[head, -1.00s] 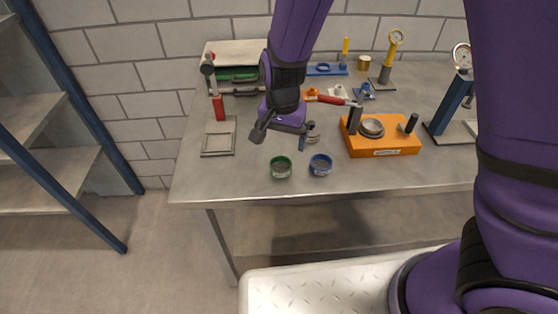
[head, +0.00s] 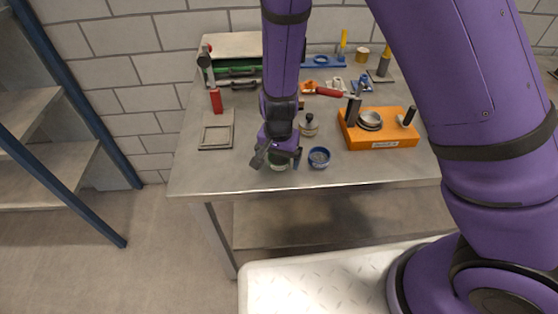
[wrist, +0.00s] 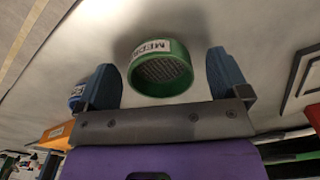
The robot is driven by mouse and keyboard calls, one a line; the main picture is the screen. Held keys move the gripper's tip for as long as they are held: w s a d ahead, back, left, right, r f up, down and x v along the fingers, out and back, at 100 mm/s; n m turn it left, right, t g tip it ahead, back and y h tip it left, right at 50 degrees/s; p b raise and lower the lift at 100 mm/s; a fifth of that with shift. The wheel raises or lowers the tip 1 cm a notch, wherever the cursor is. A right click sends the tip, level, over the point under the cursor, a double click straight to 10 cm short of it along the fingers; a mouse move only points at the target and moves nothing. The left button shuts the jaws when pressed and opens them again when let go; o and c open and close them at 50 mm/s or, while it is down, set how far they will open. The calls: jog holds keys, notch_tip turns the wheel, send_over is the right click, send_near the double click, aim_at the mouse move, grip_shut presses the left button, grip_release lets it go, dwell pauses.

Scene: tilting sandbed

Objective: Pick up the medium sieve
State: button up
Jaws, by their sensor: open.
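The medium sieve is a green ring with a mesh and a white label whose visible letters begin "MEDI". In the wrist view the sieve (wrist: 160,70) lies between my two blue finger pads, with a gap on each side. In the head view the sieve (head: 279,165) sits near the table's front edge, partly hidden by my gripper. My gripper (head: 278,158) is open just above and around it, pointing down. In the wrist view my gripper (wrist: 165,78) holds nothing.
A blue sieve (head: 319,158) stands close to the right. An orange fixture (head: 380,130) is further right, and a small bottle (head: 309,126) is behind. A square frame (head: 216,131) lies to the left. The front left of the table (head: 200,176) is clear.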

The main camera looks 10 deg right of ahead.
jog(key=shift+f, duration=0.25)
jog(key=c, duration=1)
jog(key=shift+r, duration=0.1)
